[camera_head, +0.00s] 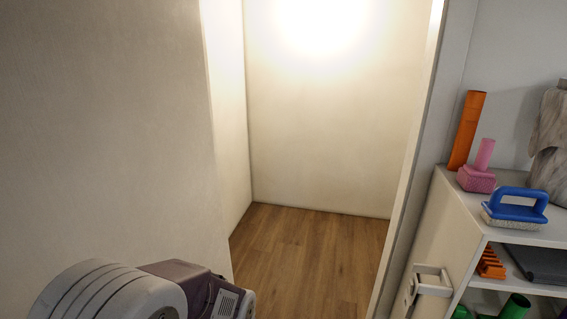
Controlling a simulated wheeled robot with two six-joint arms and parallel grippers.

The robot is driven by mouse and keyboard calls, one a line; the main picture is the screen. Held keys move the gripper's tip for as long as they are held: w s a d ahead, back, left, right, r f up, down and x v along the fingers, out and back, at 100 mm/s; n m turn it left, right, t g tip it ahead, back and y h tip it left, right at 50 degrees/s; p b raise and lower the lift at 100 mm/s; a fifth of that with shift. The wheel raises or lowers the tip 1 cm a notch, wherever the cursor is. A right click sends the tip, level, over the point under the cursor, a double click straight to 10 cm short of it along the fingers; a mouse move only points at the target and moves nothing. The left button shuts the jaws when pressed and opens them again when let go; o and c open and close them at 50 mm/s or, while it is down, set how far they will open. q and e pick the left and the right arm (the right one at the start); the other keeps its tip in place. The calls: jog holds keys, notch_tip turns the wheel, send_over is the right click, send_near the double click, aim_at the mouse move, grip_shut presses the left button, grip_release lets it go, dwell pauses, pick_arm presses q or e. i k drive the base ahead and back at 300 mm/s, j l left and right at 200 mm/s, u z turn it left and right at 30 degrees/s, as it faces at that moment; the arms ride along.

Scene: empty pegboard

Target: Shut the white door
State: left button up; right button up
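The white door (105,125) is a large, plain off-white panel filling the left side of the head view. It stands open, with its edge running down near the lit opening. The doorway (315,150) shows a bright small room behind it. Part of my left arm is at the bottom left, in front of the door's lower part. I cannot tell whether it touches the door. The fingers of my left gripper are not visible, and my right gripper is out of view. No door handle shows on the visible part of the panel.
The door frame (411,165) stands right of the opening. The wood floor (300,255) is clear. A white shelf (452,225) on the right holds an orange cylinder (467,130), a pink object (477,178) and a blue-handled brush (515,205). A white bracket (432,282) is beside it.

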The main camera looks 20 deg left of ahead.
aim_at(107, 151)
jog(key=l+u, duration=0.1)
jog(key=u, duration=0.4)
jog(key=l+u, duration=0.1)
jog(key=u, duration=0.9)
jog(key=k+l+u, duration=0.1)
jog(key=u, duration=0.9)
jog(key=k, duration=0.05)
